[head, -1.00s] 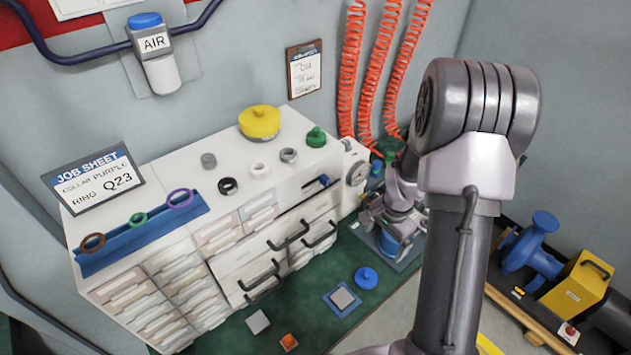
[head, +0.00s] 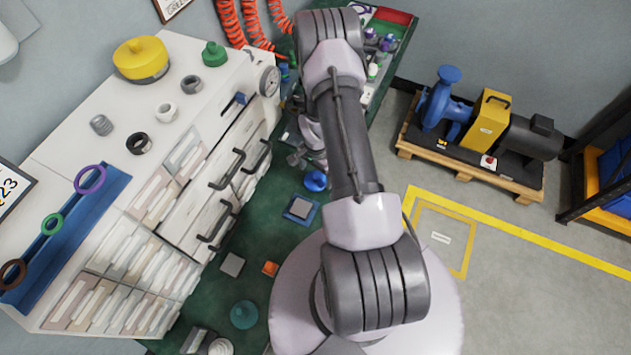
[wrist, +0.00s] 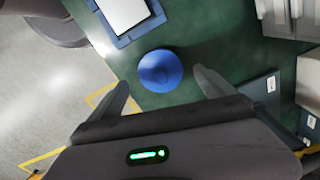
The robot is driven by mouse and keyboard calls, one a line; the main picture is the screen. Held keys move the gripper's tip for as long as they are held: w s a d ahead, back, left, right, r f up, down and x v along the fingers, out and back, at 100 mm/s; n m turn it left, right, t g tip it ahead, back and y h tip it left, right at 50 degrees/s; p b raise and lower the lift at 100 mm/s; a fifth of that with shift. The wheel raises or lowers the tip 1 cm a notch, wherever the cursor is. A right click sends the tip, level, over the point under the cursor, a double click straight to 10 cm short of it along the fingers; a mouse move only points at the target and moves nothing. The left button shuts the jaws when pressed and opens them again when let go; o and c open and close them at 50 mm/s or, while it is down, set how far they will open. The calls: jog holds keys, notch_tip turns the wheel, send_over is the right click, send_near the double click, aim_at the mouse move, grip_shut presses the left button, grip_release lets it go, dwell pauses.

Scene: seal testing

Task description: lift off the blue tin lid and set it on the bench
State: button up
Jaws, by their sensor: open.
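The blue round lid-like piece (head: 316,181), with a knob on top, is at the green bench (head: 262,225) beside a small blue tray (head: 291,217). In the wrist view the blue piece (wrist: 160,66) shows from above against the green bench top (wrist: 220,45). I cannot tell whether a tin is under it. My gripper (wrist: 162,82) is open and empty, with one finger to each side of the blue piece in the picture. The fingers look apart from it. In the head view my arm hides part of the bench behind.
A white drawer cabinet (head: 185,215) with handles stands left of the bench strip. A blower on a pallet (head: 465,172) stands on the floor at right.

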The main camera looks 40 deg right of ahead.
aim_at(316, 177)
notch_tip(316, 177, down, 3)
jog(key=shift+a+f+b, duration=0.1)
jog(key=shift+b, duration=0.25)
jog(key=shift+r, duration=0.2)
jog(key=shift+c, duration=0.4)
